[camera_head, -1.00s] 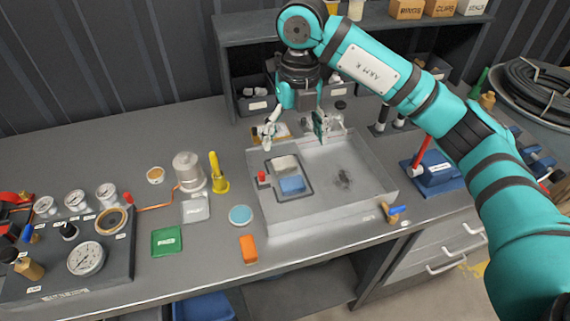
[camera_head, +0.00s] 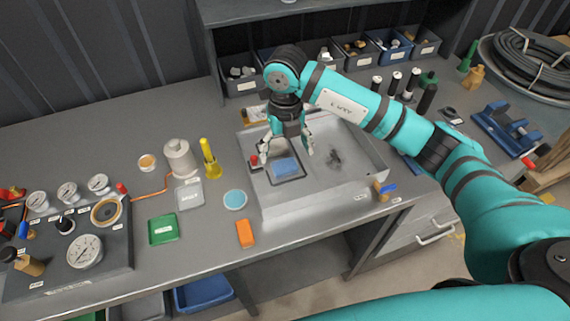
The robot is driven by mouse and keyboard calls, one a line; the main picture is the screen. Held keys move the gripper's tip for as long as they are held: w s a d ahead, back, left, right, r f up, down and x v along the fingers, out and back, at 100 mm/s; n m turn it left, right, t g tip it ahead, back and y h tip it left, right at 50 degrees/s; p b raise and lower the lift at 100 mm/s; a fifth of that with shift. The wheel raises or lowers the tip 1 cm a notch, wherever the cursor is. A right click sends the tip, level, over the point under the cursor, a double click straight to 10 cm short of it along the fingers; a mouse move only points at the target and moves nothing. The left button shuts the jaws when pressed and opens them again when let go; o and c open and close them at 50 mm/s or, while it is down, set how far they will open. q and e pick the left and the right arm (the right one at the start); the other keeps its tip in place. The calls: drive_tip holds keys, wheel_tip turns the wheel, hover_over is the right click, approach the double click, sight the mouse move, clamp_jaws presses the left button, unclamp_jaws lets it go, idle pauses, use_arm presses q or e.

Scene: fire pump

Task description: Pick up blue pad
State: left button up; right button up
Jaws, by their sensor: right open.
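The blue pad (camera_head: 285,166) lies on a dark-rimmed small tray (camera_head: 301,174) inside the metal basin (camera_head: 340,190) on the bench. My right gripper (camera_head: 287,153) is open and empty, pointing down over the small tray. Its two fingers stand apart to the left and right of the pad, a little behind it in the picture. I cannot tell how high they are above it. The pale block beside the pad is hidden behind the gripper. My left gripper is not in view.
A red knob (camera_head: 254,160) stands at the small tray's left edge. A round blue disc (camera_head: 235,199), an orange block (camera_head: 245,233), a green tray (camera_head: 163,229) and a yellow cone tool (camera_head: 210,160) are left of the basin. A gauge panel (camera_head: 75,250) is far left.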

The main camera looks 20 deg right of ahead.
sight(285, 165)
wheel_tip(285, 165, down, 4)
drive_tip(key=shift+s+f+p, duration=0.15)
drive_tip(key=shift+f+p, duration=0.1)
drive_tip(key=shift+p, duration=0.85)
drive_tip(key=shift+f, duration=0.3)
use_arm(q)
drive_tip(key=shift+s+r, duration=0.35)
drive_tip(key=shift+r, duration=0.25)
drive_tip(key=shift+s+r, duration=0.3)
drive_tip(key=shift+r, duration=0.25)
use_arm(e)
drive_tip(key=shift+a, duration=0.1)
drive_tip(key=c, duration=1.1)
